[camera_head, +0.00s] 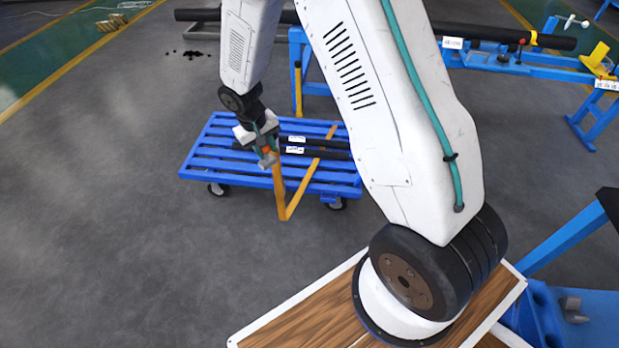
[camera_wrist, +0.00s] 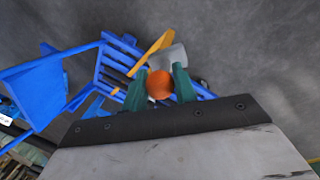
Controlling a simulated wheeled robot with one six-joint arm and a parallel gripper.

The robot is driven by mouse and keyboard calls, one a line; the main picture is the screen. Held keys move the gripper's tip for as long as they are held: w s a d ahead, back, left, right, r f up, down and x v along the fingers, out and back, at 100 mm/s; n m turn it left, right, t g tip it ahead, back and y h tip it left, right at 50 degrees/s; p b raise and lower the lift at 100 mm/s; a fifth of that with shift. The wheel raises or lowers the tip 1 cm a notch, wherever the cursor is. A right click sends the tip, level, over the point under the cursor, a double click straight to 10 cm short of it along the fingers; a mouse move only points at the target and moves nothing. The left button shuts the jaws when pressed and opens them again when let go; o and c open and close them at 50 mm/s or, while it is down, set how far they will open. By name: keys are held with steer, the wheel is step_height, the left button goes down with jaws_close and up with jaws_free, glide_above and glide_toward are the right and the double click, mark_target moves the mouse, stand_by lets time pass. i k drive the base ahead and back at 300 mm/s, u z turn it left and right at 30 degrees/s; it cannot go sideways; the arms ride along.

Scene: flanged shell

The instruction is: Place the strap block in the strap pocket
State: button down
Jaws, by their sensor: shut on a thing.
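My gripper (camera_head: 266,154) is at the left part of the blue cart in the head view, above its slats. Its two green fingers show in the wrist view (camera_wrist: 158,92). They are shut on an orange, rounded piece that I take as the strap block (camera_wrist: 159,84). A grey piece (camera_wrist: 170,58) shows just beyond it. I cannot make out the strap pocket in either view.
The blue slatted cart (camera_head: 213,153) stands on wheels on the grey floor and bears black tubes (camera_head: 325,153) with white labels. Blue stands with a long black tube (camera_head: 480,32) are behind and to the right. The floor left of the cart is clear.

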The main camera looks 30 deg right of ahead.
mark_target(327, 201)
steer(key=i, duration=0.65)
steer(key=u, duration=2.1)
steer(key=k, duration=0.2)
steer(key=z, duration=1.85)
